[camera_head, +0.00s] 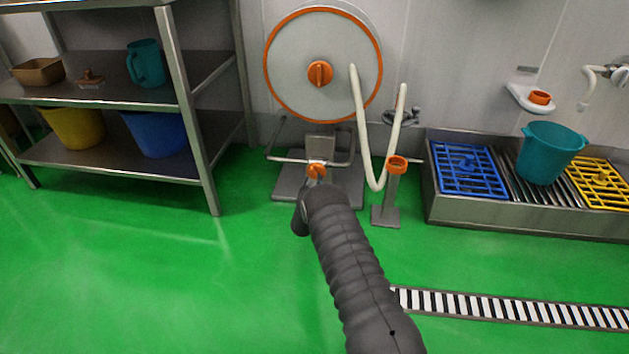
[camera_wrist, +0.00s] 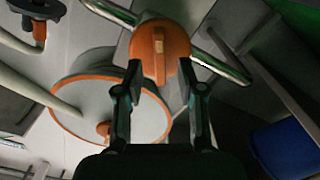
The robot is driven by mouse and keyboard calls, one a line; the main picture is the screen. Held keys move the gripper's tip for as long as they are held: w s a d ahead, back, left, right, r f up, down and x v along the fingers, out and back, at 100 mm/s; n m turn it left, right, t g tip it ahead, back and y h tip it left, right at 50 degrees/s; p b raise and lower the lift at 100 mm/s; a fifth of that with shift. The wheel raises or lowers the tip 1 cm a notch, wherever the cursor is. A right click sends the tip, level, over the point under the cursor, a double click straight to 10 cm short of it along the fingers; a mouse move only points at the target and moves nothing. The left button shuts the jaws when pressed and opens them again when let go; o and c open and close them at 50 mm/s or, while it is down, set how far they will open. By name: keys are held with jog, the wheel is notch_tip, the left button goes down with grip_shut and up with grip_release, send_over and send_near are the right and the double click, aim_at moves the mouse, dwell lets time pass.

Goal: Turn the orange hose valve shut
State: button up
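The orange hose valve (camera_head: 317,169) sits on a metal pipe in front of the hose reel, low in the head view. In the wrist view its round orange knob (camera_wrist: 174,44) has a raised, lighter bar across it, running roughly up and down the picture. My gripper (camera_wrist: 161,78) is open, with its two dark fingers apart on either side of the knob's near edge. I cannot tell whether they touch it. In the head view my gripper (camera_head: 315,183) is at the valve, partly hidden by my arm.
The hose reel (camera_head: 289,60) with an orange rim is behind. A pale hose (camera_head: 362,130) hangs beside an orange-topped stand (camera_head: 392,195). A metal shelf (camera_head: 188,110) stands left, a sink trough (camera_head: 500,208) right. The green floor (camera_head: 150,280) is clear at front left.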

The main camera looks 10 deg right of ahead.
aim_at(316, 173)
jog(key=shift+x, duration=1.15)
grip_shut()
jog(key=shift+m, duration=2.9)
